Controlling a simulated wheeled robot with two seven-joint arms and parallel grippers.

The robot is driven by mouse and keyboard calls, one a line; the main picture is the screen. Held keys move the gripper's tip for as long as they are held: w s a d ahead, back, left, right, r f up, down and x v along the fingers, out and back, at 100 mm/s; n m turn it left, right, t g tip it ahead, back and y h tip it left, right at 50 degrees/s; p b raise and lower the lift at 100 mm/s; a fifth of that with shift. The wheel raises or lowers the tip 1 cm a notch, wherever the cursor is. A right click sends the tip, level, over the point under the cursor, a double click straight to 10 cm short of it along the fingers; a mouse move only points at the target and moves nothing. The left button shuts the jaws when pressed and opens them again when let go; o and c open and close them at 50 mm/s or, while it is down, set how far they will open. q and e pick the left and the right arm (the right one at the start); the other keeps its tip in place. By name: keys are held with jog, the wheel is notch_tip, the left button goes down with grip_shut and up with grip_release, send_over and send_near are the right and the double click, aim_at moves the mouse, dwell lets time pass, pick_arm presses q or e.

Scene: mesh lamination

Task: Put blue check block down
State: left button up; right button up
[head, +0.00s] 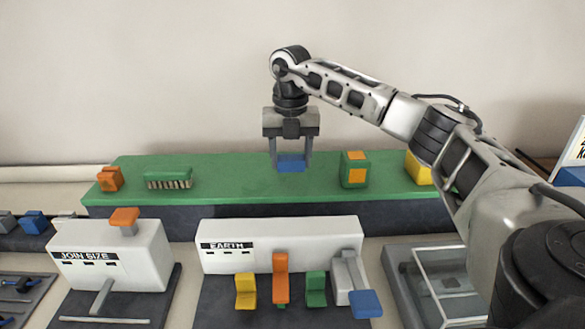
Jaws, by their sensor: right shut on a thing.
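The blue check block (291,163) is between the fingers of my right gripper (291,158). The gripper points straight down and is shut on the block. The block is over the middle of the green shelf top (250,188); I cannot tell whether it touches the surface. My left gripper is not in view.
On the green shelf are an orange block (109,179), a green brush (168,177), a green and orange block (355,169) and a yellow block (417,170). In front stand the "JOIN SIZE" box (120,248) and "EARTH" box (305,234). A clear-lidded tray (450,283) sits at right.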

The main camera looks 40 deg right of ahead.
aim_at(292, 170)
jog(key=shift+w+d+f, duration=0.1)
jog(key=shift+d+f, duration=0.1)
jog(key=shift+f, duration=0.05)
jog(key=shift+w+d+f+p, duration=0.1)
jog(key=shift+d+f+p, duration=0.1)
jog(key=shift+f, duration=0.75)
jog(key=shift+d+f+p, duration=0.1)
jog(key=shift+f+p, duration=0.1)
jog(key=shift+f, duration=0.7)
jog(key=shift+a+f, duration=0.1)
jog(key=shift+f, duration=0.05)
jog(key=o, duration=1)
notch_tip(292, 170, up, 12)
jog(key=shift+r+b, duration=0.2)
jog(key=shift+b, duration=0.2)
